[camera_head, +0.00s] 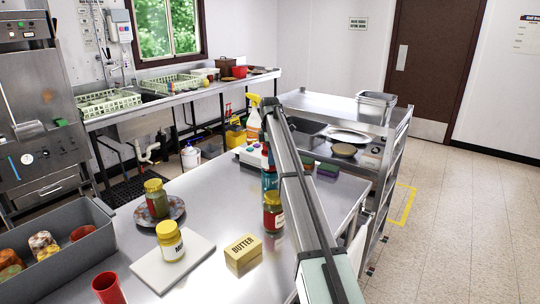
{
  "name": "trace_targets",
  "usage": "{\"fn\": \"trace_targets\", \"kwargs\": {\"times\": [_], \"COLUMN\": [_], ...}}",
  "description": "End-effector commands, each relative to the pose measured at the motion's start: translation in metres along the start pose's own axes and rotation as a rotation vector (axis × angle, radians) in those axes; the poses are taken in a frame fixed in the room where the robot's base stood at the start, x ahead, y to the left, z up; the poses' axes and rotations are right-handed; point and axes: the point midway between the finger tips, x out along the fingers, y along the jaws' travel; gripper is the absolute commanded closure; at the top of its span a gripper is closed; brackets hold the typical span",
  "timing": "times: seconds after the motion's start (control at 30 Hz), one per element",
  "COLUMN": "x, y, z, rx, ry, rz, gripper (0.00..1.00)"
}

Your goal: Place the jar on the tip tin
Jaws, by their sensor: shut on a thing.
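My arm runs from the bottom right up to the middle of the view. A second yellow-lidded jar (157,202) stands on a patterned plate (178,211). A yellow jar (171,245) stands on a white board (148,270). I cannot tell which jar the task means. I cannot make out a tip tin.
A yellow butter box (242,251) and a red cup (108,289) are on the steel table (216,205). A grey bin (88,240) with several cups is at left. A cart (397,133) stands behind.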

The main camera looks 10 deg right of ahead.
Motion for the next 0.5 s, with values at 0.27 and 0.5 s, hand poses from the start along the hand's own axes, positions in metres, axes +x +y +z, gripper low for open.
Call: {"fn": "trace_targets", "kwargs": {"times": [0.27,0.5], "x": [0.0024,0.0023], "y": [0.0000,0.0000], "z": [0.0000,0.0000], "rx": [0.000,0.000], "ry": [0.000,0.000], "rz": [0.000,0.000], "gripper": [0.17,0.00]}}
